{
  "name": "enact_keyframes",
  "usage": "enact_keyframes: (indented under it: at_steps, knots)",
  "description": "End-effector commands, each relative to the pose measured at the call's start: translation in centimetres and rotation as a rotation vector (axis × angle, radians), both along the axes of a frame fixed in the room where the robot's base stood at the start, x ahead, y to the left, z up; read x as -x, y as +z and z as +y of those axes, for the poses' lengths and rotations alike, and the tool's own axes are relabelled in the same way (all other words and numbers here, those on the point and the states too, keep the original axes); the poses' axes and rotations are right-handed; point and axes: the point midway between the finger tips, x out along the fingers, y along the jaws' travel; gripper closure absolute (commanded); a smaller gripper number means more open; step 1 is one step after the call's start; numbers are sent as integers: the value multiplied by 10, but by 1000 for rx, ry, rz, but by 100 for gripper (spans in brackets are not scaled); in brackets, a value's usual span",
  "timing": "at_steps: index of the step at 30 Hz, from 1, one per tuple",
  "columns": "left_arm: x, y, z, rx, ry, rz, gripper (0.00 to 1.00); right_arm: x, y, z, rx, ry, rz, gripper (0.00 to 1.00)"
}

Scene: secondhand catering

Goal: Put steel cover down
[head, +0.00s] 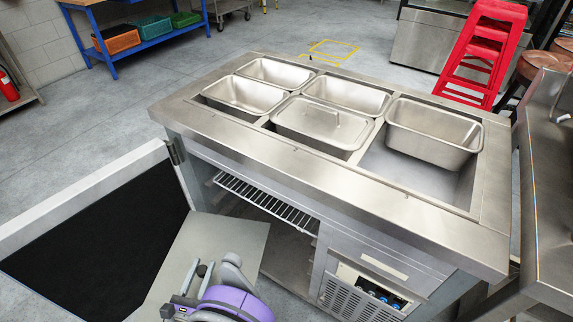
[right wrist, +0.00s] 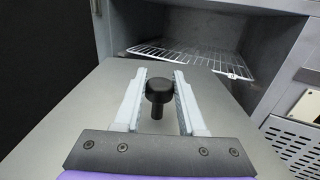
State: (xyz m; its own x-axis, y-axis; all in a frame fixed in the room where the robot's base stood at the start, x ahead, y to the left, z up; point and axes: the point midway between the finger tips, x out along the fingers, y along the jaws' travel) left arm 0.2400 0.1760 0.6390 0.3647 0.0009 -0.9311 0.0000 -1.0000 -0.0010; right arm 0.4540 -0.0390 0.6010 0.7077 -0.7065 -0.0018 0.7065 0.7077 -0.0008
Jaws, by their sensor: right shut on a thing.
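The steel cover (head: 233,240) is a flat grey plate with a black knob (right wrist: 158,92), held in front of the open lower compartment of the steel counter. It also fills the middle of the right wrist view (right wrist: 228,100). My right gripper (head: 200,278) has its two pale fingers on either side of the knob and is shut on it. The cover's near part is hidden by my purple wrist in the head view. I cannot tell if the cover touches anything beneath. My left gripper is not in view.
A wire shelf (head: 268,203) sits inside the compartment. A steel bench (head: 548,190) is close on the right.

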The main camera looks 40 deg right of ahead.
Motion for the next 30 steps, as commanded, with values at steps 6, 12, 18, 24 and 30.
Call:
enact_keyframes:
  at_steps: [6,12,18,24,30]
  knots:
    - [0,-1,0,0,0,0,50,-5,0,-15,2,-4,-1,100]
    - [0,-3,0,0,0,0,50,-24,0,-62,4,-6,-1,100]
    - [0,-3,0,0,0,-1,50,-44,1,-111,4,-7,-1,100]
    - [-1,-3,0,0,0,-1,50,-64,0,-160,4,-6,-1,100]
    - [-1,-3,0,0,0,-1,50,-85,0,-208,2,-7,-1,100]
